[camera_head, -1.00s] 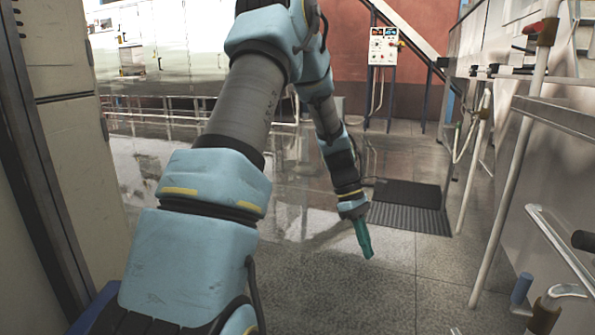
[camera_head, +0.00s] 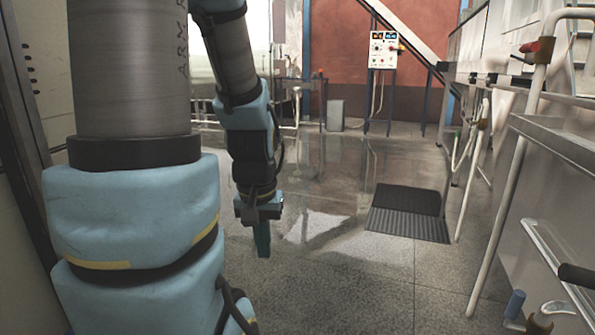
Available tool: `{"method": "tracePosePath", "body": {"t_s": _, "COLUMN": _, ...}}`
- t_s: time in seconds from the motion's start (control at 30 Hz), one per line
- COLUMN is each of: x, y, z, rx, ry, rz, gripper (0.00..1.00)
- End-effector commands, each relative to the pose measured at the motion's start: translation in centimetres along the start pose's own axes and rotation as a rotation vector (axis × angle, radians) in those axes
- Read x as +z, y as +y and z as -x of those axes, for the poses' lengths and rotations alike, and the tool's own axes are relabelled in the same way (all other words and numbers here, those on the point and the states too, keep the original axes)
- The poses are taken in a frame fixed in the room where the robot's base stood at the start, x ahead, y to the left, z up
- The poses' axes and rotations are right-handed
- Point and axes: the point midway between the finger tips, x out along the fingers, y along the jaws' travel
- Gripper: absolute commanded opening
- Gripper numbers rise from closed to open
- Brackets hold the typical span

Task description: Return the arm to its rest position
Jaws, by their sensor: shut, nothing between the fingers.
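My arm, in light blue and grey, rises at the left of the head view and bends over beyond the top edge. Its forearm hangs down to my gripper (camera_head: 262,240), which has teal fingers pointing at the floor. The gripper is shut and empty. It hangs over open floor, apart from everything around it.
A black ribbed mat (camera_head: 408,212) lies on the grey floor right of my gripper. A control panel (camera_head: 382,50) stands at the back. Steel machinery with pipes (camera_head: 505,200) lines the right side. A pale cabinet wall (camera_head: 50,75) is close on the left. The middle floor is clear.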

Motion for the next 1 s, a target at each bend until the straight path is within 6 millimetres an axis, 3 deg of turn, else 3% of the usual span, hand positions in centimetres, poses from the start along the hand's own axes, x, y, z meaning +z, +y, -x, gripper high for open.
{"method": "tracePosePath", "body": {"t_s": 0.03, "x": -0.3, "y": 0.0, "z": 2.4, "rx": 0.0, "ry": 0.0, "rz": 0.0, "gripper": 0.0}}
{"method": "tracePosePath", "body": {"t_s": 0.6, "x": -2.8, "y": 0.1, "z": 19.8, "rx": 0.001, "ry": -0.001, "rz": 0.002, "gripper": 0.0}}
{"method": "tracePosePath", "body": {"t_s": 0.8, "x": -3.3, "y": 0.1, "z": 23.4, "rx": 0.001, "ry": -0.001, "rz": 0.002, "gripper": 0.0}}
{"method": "tracePosePath", "body": {"t_s": 1.0, "x": -3.5, "y": 0.1, "z": 24.2, "rx": 0.001, "ry": -0.001, "rz": 0.002, "gripper": 0.0}}
